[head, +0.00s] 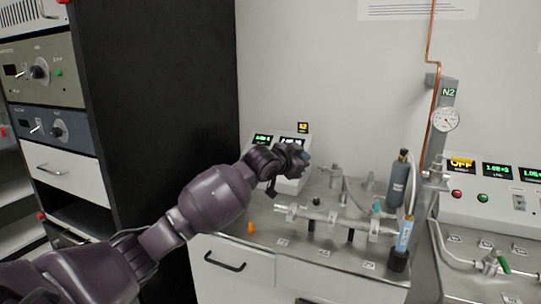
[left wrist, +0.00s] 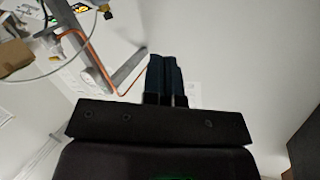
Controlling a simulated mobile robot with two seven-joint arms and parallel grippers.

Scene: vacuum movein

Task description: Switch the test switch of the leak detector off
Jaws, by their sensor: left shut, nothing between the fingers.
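A small white sloped box with green displays, which looks like the leak detector (head: 293,186), stands at the back left of the steel bench top. My left arm reaches across in front of it and covers much of its face. My left gripper (head: 306,158) is at the box's right side, in front of its panel; I cannot tell whether it touches. In the left wrist view its dark blue fingers (left wrist: 164,80) are together with nothing between them. I cannot make out the test switch in either view. My right gripper is in neither view.
Metal pipe fittings and valves (head: 335,215) fill the bench right of my gripper, with a grey cylinder (head: 398,183) and a grey post (head: 440,110) with a gauge (head: 445,119). A tall black cabinet (head: 155,110) stands left. Another display panel (head: 490,195) is at right.

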